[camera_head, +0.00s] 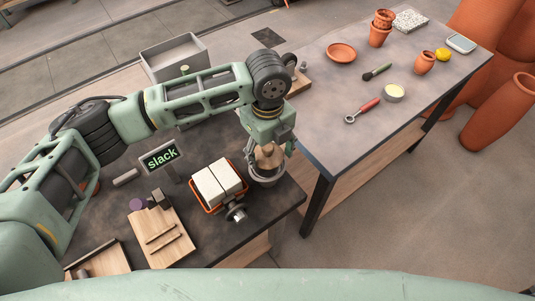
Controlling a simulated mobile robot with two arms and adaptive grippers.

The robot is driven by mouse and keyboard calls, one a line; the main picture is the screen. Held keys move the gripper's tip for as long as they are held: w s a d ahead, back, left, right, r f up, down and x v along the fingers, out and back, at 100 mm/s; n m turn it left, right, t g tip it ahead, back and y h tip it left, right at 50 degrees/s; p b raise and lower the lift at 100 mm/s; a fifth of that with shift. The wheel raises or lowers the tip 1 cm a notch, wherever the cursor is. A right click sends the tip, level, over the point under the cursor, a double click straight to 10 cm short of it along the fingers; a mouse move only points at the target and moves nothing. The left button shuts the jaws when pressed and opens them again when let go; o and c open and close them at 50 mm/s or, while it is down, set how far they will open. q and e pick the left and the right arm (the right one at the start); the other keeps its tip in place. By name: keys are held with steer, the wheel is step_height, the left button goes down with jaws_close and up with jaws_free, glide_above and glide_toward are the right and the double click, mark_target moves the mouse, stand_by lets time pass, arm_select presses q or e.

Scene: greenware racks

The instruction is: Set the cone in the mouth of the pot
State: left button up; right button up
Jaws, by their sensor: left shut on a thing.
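My left gripper (268,146) points down at the right end of the dark near table, shut on a tan-brown piece (269,158) that looks like the cone. Its upper part is hidden between the fingers. A grey pot (266,178) stands directly below, close to the table's right edge. The lower part of the piece appears at the pot's mouth, within the rim. I cannot tell whether it rests on the pot or hangs just above it. My right gripper is not in view.
A grey bin (160,50) stands behind. The right table (330,120) holds terracotta pots, a saucer (341,53) and tools.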

mark_target(267, 158)
arm_select(q)
step_height(267, 158, down, 2)
steer(key=shift+f+p, duration=0.25)
steer(key=shift+p, duration=0.25)
steer(key=shift+f, duration=0.55)
steer(key=o, duration=1.2)
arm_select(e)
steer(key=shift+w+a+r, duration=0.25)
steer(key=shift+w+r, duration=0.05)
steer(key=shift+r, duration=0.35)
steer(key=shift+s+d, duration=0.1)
